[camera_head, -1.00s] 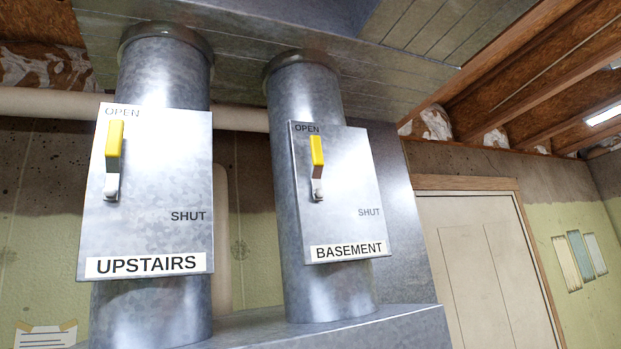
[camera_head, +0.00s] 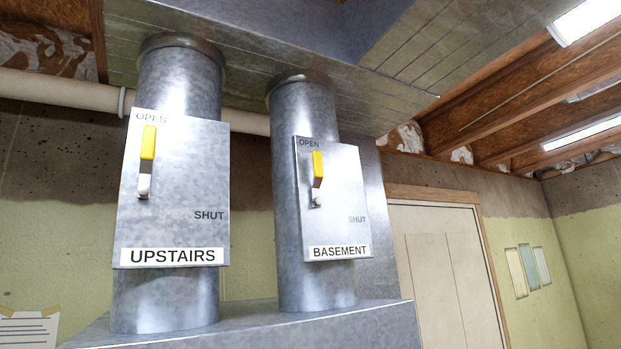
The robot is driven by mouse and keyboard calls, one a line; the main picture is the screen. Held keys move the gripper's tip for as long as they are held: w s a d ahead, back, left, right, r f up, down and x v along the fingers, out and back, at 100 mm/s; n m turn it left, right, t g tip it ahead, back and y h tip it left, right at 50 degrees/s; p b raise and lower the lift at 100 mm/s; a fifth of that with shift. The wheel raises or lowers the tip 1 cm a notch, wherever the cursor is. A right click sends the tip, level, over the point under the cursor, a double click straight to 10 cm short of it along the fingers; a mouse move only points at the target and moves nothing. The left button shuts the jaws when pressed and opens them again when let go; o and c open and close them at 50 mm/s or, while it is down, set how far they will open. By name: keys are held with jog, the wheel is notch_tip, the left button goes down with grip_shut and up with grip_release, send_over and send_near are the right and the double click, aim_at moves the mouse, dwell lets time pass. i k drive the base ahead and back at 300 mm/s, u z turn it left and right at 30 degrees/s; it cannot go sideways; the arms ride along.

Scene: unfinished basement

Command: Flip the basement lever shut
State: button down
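The basement lever (camera_head: 318,172) has a yellow grip and a pale pivot. It stands upright, pointing at OPEN, on a grey metal plate (camera_head: 335,215) labelled BASEMENT. The word SHUT is printed at the plate's lower right. To its left, the upstairs lever (camera_head: 147,158) also stands upright toward OPEN, on a similar plate (camera_head: 172,225) labelled UPSTAIRS. Each plate is fixed to the front of a round metal duct. My gripper is not in the picture, and nothing touches either lever.
The ducts run between a metal box (camera_head: 250,325) below and a large overhead duct (camera_head: 235,65). A pale pipe (camera_head: 60,93) crosses behind them. A closed door (camera_head: 445,270) is at the right. Open space shows in front of the plates.

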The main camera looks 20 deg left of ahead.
aim_at(317, 202)
jog(key=u, duration=0.05)
jog(key=i, duration=0.95)
jog(key=z, duration=0.05)
